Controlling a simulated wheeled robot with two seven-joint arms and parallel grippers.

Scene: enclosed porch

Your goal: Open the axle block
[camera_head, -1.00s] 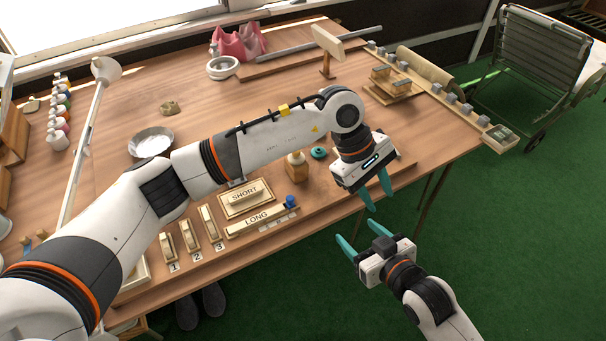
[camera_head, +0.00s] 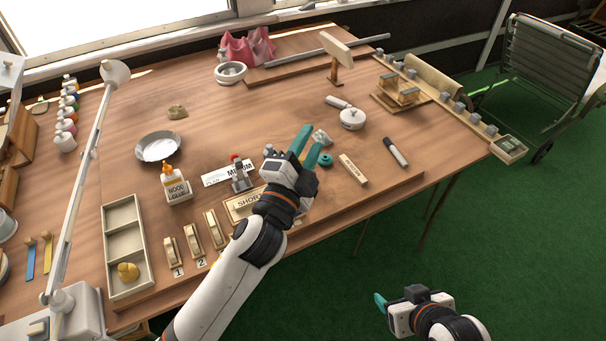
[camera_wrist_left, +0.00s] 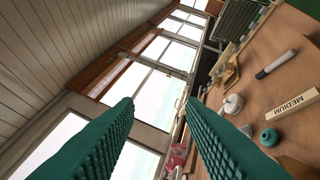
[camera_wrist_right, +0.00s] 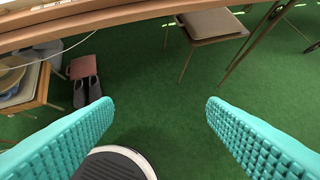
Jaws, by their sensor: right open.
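I cannot tell for sure which piece is the axle block. A wooden SHORT block (camera_head: 238,205) lies near the front edge, partly hidden by my left gripper (camera_head: 307,146). A block lettered MEDIUM (camera_head: 352,170) lies further right; it also shows in the left wrist view (camera_wrist_left: 292,102). Upright wooden pieces (camera_head: 194,243) stand by number labels, left of my left arm. My left gripper is open and empty over the table, its fingers pointing away from me. My right gripper (camera_head: 381,303) is open and empty over the green floor, off the table's front edge.
A glue bottle (camera_head: 176,186), a small grey device (camera_head: 240,180) and a divided tray (camera_head: 109,220) are left of my left arm. A marker (camera_head: 395,151), a white round pot (camera_head: 352,118) and a teal round piece (camera_head: 325,160) are right. The table's middle is mostly clear.

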